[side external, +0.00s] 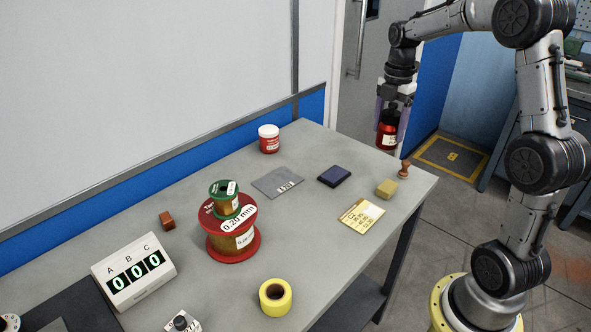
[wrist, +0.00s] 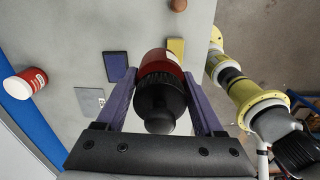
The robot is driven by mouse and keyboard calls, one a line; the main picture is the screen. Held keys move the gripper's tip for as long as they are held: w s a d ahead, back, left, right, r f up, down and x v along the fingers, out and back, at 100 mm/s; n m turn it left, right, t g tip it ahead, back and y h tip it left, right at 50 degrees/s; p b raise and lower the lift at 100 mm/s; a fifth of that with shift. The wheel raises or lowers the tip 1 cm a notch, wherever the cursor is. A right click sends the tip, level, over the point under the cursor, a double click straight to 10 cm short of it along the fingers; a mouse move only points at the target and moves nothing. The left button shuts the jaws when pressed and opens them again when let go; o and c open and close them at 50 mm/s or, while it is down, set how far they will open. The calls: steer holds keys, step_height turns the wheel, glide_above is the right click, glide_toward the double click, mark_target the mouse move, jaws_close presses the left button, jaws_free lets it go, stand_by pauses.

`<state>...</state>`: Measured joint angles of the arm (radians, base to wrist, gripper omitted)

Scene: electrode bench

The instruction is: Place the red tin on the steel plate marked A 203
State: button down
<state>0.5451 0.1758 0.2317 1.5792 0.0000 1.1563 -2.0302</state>
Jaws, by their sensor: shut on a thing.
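My gripper (side external: 390,134) is shut on a red bottle-like container (side external: 387,139) with a black top and a pale label, held in the air above the table's far right end. In the wrist view its red body (wrist: 160,64) and black top sit between the fingers. A red jar or tin (side external: 269,142) with a white lid stands on the table near the wall; it also shows in the wrist view (wrist: 28,82). The grey steel plate (side external: 270,181) lies flat and bare; its small label is too small to read. It shows at the left in the wrist view (wrist: 88,97).
Stacked wire spools (side external: 232,241), a counter display (side external: 133,270) and yellow tape (side external: 275,296) stand further left and in front.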

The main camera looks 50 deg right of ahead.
steer(key=shift+w+a+r+m, duration=0.1)
steer(key=shift+w+a+m, duration=0.1)
steer(key=shift+m, duration=0.2)
steer(key=w+a+n, duration=0.1)
steer(key=w+a, duration=0.3)
steer(key=a, duration=0.5)
steer(key=w+a+n, duration=0.1)
steer(key=w+a, duration=0.2)
steer(key=a, duration=0.6)
glide_above(278, 182)
step_height(278, 182, down, 10)
steer(key=shift+w+r, duration=0.1)
steer(key=shift+r, duration=0.1)
steer(key=shift+f, duration=1.5)
steer(key=shift+f, duration=0.15)
